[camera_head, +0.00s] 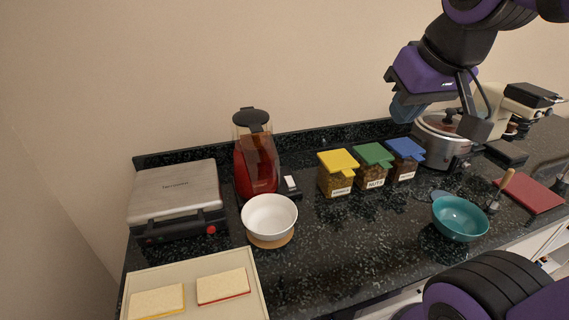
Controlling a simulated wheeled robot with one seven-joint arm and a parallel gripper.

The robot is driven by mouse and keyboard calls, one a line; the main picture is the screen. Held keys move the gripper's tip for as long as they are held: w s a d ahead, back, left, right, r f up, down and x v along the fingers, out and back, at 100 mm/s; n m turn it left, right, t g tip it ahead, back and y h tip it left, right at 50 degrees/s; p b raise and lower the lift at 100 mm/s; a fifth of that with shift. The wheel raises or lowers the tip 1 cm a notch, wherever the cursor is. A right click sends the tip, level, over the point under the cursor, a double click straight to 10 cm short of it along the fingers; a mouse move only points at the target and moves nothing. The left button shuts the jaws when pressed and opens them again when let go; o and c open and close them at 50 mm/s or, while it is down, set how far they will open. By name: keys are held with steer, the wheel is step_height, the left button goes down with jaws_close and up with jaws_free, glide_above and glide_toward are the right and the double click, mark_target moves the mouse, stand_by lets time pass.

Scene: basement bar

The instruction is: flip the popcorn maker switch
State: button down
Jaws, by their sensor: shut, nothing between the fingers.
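A silver pot-shaped appliance with a dark-knobbed lid (428,148) stands at the right back of the counter, and it appears to be the popcorn maker. A small dark part shows on its right side, but I cannot tell whether it is the switch or which way it is set. My gripper (479,131) is shut and empty at the upper right, in front of the appliance in the picture. My arm and gripper cover its upper right part. I cannot tell whether the gripper touches it.
Jars with yellow (338,160), green (373,154) and blue (405,148) lids stand left of the appliance. A teal bowl (460,218) sits in front. A stand mixer (525,98) and red board (532,196) are right. A red kettle (257,162), white bowl (269,215) and grill press (174,190) are left.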

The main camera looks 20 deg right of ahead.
steer(key=w+f, duration=0.2)
steer(key=w, duration=0.6)
steer(key=g, duration=0.1)
glide_above(290, 176)
steer(key=s, duration=0.5)
step_height(290, 176, down, 19)
steer(key=shift+f, duration=0.2)
steer(key=shift+w+f, duration=0.1)
steer(key=shift+w, duration=0.05)
steer(key=x, duration=0.9)
steer(key=s+x, duration=0.1)
steer(key=x, duration=0.3)
steer(key=shift+w+d+f, duration=0.1)
steer(key=shift+d+f, duration=0.05)
steer(key=shift+f, duration=0.35)
